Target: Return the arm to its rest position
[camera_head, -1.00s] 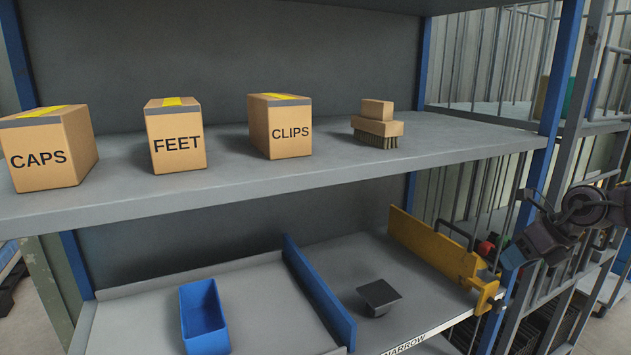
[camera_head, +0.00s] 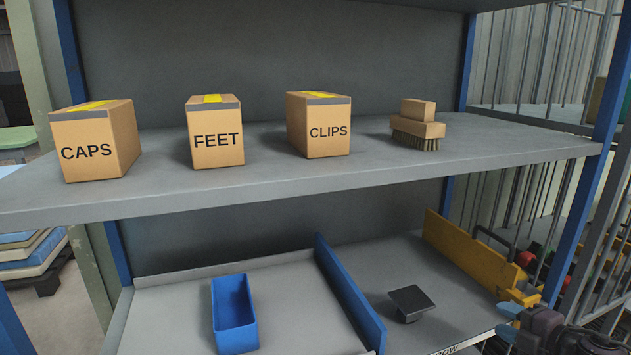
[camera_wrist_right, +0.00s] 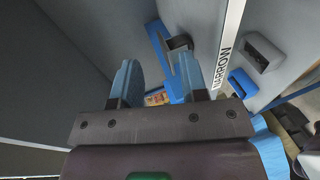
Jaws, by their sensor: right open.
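My right gripper (camera_head: 508,322) is low at the right edge of the head view, in front of the lower shelf's right end. Its blue fingers are apart, and they show in the right wrist view (camera_wrist_right: 158,82) with nothing held between them. Most of the right arm is outside the head view. My left gripper is not in view.
The upper shelf (camera_head: 290,180) holds boxes marked CAPS (camera_head: 97,160), FEET (camera_head: 215,150) and CLIPS (camera_head: 325,140), and a brush (camera_head: 416,130).

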